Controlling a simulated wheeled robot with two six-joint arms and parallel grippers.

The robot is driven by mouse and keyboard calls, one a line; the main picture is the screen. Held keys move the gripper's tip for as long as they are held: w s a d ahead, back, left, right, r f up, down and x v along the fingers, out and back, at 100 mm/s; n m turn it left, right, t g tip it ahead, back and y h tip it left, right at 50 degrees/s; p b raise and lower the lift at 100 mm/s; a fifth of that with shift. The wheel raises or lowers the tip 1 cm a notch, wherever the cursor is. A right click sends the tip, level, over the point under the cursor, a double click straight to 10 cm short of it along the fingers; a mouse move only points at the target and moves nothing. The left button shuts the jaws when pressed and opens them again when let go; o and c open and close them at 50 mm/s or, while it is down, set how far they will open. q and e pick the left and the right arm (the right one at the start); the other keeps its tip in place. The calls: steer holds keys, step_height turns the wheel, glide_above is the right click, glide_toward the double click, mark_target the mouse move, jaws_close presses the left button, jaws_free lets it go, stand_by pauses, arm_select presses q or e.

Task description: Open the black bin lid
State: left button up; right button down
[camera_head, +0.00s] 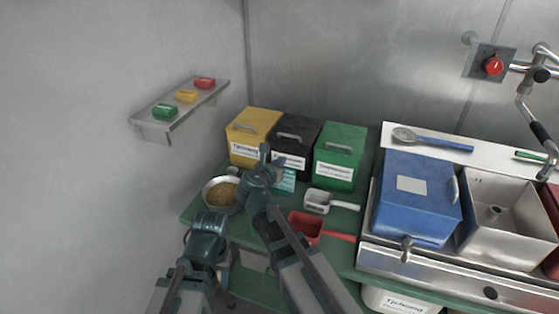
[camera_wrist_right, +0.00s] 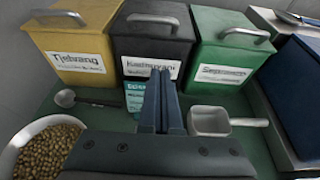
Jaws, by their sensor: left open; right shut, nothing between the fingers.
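The black bin (camera_head: 294,137) stands between the yellow and green bins on the green table. Its lid is closed, with a metal handle on top, and a white label is on its front. In the right wrist view the black bin (camera_wrist_right: 135,45) is straight ahead of my right gripper (camera_wrist_right: 160,75). That gripper's fingers are shut with nothing between them, in front of the bin and below its label. In the head view my right gripper (camera_head: 265,153) overlaps the bin's lower left. My left gripper (camera_head: 209,216) is open, low in front of the bowl; its fingertips are hard to make out.
The yellow bin (camera_head: 252,125) and green bin (camera_head: 339,145) flank the black one. A bowl of beans (camera_head: 222,193), a white scoop (camera_head: 318,201), a red scoop (camera_head: 306,228) and a teal packet (camera_head: 287,181) lie in front. A blue box (camera_head: 415,195) stands right.

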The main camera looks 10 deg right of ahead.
mark_target(290, 144)
steer(key=b+x, duration=0.2)
steer(key=x, duration=0.5)
steer(key=shift+w+d+f, duration=0.1)
steer(key=shift+w+f, duration=0.15)
steer(key=shift+w+d+r+p, duration=0.2)
steer(key=shift+w+r+p, duration=0.05)
steer(key=shift+r+p, duration=0.35)
steer(key=shift+w+d+r+p, duration=0.25)
steer(key=shift+r+p, duration=0.2)
steer(key=shift+r, duration=0.15)
steer(key=shift+w+r+p, duration=0.1)
steer(key=shift+r+p, duration=0.2)
steer(key=shift+r, duration=0.05)
steer(key=shift+w+d+r+p, duration=0.25)
steer(key=shift+r+p, duration=0.05)
